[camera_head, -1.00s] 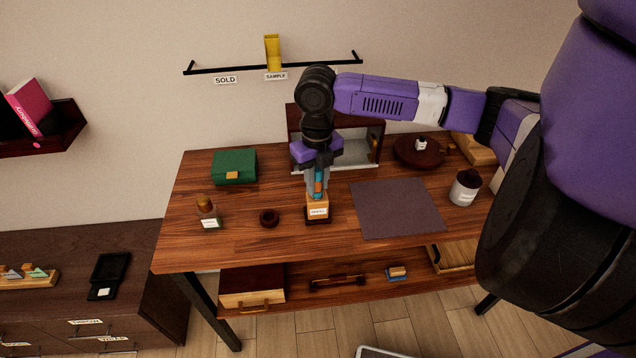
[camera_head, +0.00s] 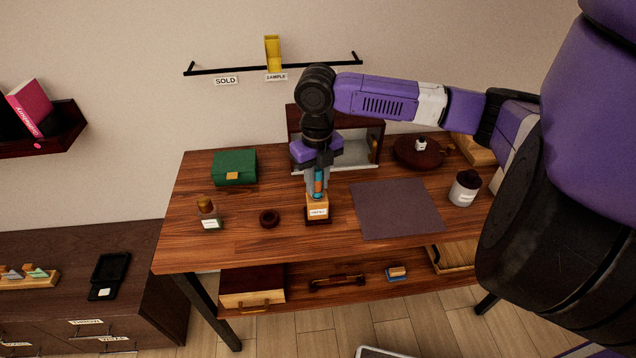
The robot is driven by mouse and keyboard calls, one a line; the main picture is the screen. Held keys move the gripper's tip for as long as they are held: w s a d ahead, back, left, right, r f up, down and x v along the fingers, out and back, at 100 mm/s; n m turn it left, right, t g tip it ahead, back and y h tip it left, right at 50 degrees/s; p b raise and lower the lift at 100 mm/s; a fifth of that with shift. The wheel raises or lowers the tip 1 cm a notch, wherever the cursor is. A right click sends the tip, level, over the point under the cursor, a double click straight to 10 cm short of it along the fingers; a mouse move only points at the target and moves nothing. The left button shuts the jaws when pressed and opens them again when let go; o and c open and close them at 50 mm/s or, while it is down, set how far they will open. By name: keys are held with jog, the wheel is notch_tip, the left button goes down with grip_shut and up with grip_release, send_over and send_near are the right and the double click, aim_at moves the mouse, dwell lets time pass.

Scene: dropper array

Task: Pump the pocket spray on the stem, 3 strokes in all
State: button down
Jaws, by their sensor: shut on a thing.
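The pocket spray (camera_head: 319,180) is a slim upright tube in teal and orange. It stands on a small yellow-orange block (camera_head: 318,206) with a white label and a dark foot, near the middle of the wooden table. My gripper (camera_head: 318,178) points straight down and is shut on the pocket spray from above. The fingers cover the sides of the tube, and its top is hidden under the gripper. I cannot tell which part is the stem, or how far any pump part is pressed.
A bottle with a brown cap (camera_head: 208,213) and a dark ring (camera_head: 269,217) stand to the left. A green box (camera_head: 234,167) is behind them. A dark mat (camera_head: 396,209) lies bare to the right, with a white jar (camera_head: 464,188) beyond.

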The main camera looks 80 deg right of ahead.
aim_at(317, 168)
jog(key=c, duration=1.1)
grip_release()
jog(key=shift+r+b, duration=0.6)
jog(key=shift+r, duration=3.35)
